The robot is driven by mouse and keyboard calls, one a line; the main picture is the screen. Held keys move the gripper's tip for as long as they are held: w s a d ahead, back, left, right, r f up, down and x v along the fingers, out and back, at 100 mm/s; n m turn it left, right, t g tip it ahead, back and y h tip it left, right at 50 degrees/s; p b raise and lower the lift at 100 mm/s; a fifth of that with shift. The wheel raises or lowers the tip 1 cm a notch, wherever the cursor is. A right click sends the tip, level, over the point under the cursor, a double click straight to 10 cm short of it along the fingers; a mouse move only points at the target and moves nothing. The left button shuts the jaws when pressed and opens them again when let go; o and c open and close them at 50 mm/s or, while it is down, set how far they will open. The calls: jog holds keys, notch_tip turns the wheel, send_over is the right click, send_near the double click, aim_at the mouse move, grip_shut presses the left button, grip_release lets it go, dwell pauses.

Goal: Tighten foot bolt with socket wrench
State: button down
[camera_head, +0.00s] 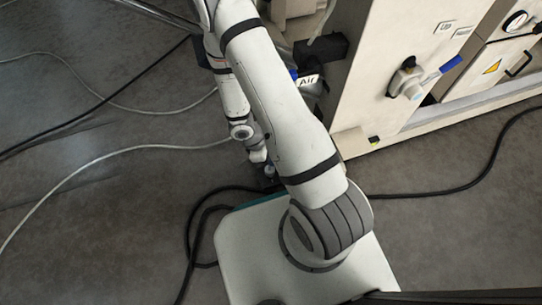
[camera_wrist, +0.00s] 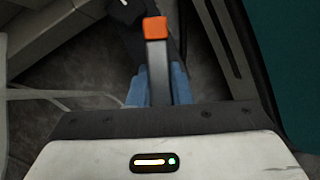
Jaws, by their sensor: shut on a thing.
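In the wrist view my gripper (camera_wrist: 159,88) has two blue fingers shut on a tool with a grey bar and an orange end (camera_wrist: 155,29), which I take to be the socket wrench. The bar stands between the fingers and extends away from the gripper body. The wrench's socket cannot be made out. In the head view my wrist hangs low beside the machine, and the gripper is mostly hidden behind my upper arm. I cannot make out the foot bolt in either view.
A cream machine cabinet (camera_head: 375,75) with a blue-handled valve (camera_head: 437,75) stands at the right. A black cable (camera_head: 455,188) and a pale hose (camera_head: 85,167) lie on the floor. Open floor lies to the left.

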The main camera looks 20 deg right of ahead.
jog(key=shift+f+b, duration=0.7)
jog(key=shift+f, duration=0.1)
dwell(2.0)
jog(key=shift+r+m+p, duration=0.15)
jog(key=shift+m+p, duration=0.45)
jog(key=shift+p, duration=0.3)
jog(key=shift+f+m+g+p, duration=0.2)
jog(key=shift+m+g+p, duration=0.15)
jog(key=shift+m, duration=0.25)
